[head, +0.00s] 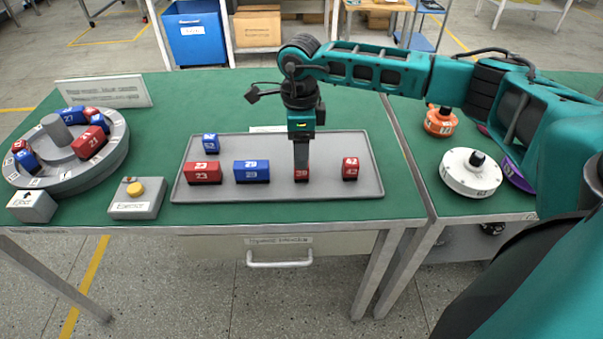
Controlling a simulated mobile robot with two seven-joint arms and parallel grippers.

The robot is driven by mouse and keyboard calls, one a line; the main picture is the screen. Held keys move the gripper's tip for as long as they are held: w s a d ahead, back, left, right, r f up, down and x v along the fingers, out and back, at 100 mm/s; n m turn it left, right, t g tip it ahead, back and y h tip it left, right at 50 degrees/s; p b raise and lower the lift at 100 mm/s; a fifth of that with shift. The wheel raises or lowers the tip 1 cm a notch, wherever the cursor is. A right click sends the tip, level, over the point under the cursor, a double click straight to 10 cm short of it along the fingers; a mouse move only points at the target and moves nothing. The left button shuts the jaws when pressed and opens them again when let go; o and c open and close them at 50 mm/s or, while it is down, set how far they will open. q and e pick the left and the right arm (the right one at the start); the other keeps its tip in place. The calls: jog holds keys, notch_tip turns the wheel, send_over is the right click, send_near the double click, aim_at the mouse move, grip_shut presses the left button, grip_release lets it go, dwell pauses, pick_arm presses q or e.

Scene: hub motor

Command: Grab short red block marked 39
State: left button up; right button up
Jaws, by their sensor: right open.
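The short red block marked 39 (302,174) stands on the grey tray (330,189), right of its middle. My right gripper (301,160) points straight down over this block, with its fingers at or around the block's upper part. The jaws are open; whether they touch the block cannot be told. The block's top is partly hidden by the fingers. My left gripper is not in view.
On the tray also stand a red block marked 23 (203,173), two blue blocks (252,171) (211,144) and a red block marked 42 (350,169). Left are a round grey holder (105,155) with blocks and a yellow button (135,189). White and orange discs (470,176) lie right.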

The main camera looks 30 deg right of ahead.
aim_at(301, 171)
jog(key=f, duration=0.5)
jog(key=shift+w+d+f, duration=0.15)
jog(key=shift+d+f, duration=0.05)
jog(key=shift+f, duration=0.2)
jog(key=c, duration=1.1)
jog(key=shift+r, duration=0.15)
jog(key=shift+c, duration=0.2)
